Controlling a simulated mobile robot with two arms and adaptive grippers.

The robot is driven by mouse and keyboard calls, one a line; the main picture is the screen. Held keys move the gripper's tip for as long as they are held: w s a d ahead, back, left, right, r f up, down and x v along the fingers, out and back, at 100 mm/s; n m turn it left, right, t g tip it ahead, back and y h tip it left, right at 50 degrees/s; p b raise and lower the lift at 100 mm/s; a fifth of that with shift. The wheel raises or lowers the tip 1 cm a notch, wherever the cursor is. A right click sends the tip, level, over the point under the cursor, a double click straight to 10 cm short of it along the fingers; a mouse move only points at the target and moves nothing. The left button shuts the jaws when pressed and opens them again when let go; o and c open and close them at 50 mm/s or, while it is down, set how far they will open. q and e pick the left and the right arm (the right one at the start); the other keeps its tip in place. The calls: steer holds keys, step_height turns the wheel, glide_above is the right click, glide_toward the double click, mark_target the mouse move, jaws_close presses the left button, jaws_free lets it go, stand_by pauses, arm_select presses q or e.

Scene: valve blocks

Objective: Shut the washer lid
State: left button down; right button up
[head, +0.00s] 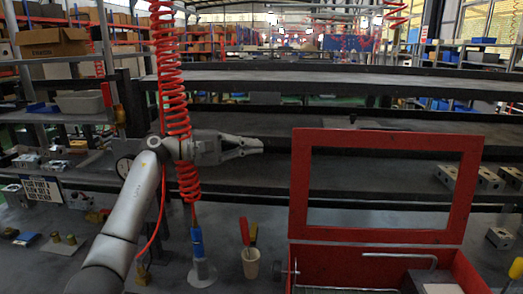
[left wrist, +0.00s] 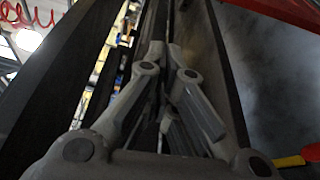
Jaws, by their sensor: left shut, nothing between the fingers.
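The red washer (head: 375,262) stands at the lower right of the head view. Its lid, a red frame (head: 299,185) with a large window, is raised upright at the back of the open box. My left gripper (head: 262,146) is shut and empty, just left of the lid's upper left corner and apart from it in the picture. The left wrist view shows its closed fingers (left wrist: 172,48) close up, with a red edge (left wrist: 275,12) at the upper right. My right gripper is in neither view.
A red coiled hose (head: 168,70) hangs in front of my left arm, with a blue nozzle (head: 198,243) below. A cup (head: 250,262) with red and yellow handles stands left of the washer. Metal valve blocks (head: 490,179) sit at the right. Dark shelves (head: 330,83) run behind.

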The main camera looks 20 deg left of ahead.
arm_select(q)
steer(key=d+p, duration=0.5)
steer(key=d, duration=0.3)
steer(key=shift+w+d, duration=0.15)
steer(key=shift+w, duration=0.05)
stand_by(0.3)
